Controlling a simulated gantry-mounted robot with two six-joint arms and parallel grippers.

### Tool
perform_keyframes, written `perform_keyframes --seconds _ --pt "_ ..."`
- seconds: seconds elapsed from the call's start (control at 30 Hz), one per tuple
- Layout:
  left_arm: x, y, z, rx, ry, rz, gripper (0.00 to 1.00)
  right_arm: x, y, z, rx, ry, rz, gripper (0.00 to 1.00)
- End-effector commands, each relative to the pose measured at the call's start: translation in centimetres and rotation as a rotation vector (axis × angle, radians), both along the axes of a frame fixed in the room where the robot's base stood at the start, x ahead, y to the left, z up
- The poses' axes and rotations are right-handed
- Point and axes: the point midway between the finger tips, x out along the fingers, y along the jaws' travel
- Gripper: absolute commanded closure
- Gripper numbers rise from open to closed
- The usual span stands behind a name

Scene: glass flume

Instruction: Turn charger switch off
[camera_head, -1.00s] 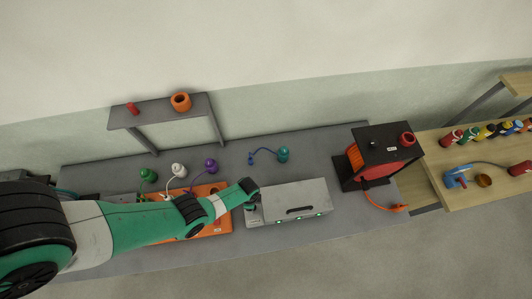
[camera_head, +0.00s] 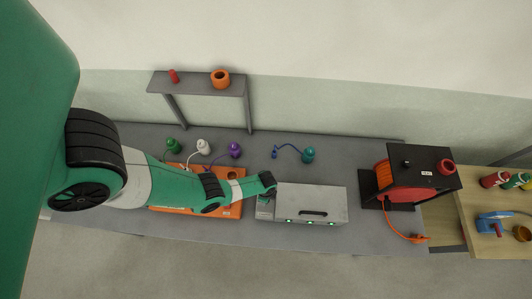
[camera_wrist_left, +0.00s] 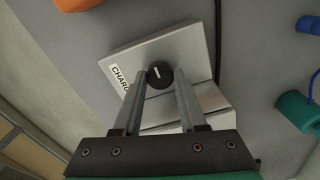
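The charger unit is a light grey box (camera_head: 330,202) with a black handle and green lights on its front. Its left end (camera_head: 264,214) is partly hidden by my left gripper (camera_head: 267,192). In the left wrist view, a grey panel (camera_wrist_left: 188,44) carries a label beginning "CHARG" (camera_wrist_left: 119,79) and a round black knob (camera_wrist_left: 160,75) with a white mark. My left gripper (camera_wrist_left: 161,78) has one finger on each side of the knob, close to its edges; I cannot tell whether they press on it. My right gripper is not in view.
An orange panel (camera_head: 228,210) lies under my left arm. Green (camera_head: 173,146), white (camera_head: 203,146), purple (camera_head: 235,151) and teal (camera_head: 308,155) plugs stand behind. A black frame with a red reel (camera_head: 400,195) stands right. A raised shelf (camera_head: 200,85) is at the back.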

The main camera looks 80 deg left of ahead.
Motion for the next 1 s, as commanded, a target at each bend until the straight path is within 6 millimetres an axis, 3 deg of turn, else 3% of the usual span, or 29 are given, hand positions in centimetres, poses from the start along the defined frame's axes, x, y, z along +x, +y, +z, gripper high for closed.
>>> perform_keyframes --seconds 0.03,0.2,0.67,1.0 --pt "0.01 0.00 0.00 0.000 0.000 0.000 0.74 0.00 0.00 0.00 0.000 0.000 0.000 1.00" --pt "0.01 0.00 0.00 0.000 0.000 0.000 1.00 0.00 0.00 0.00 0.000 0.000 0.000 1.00" --pt "0.01 0.00 0.00 0.000 0.000 0.069 1.00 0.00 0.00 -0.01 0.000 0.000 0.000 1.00" --pt "0.02 0.01 -0.01 0.000 0.000 0.316 1.00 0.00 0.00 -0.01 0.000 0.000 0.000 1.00"
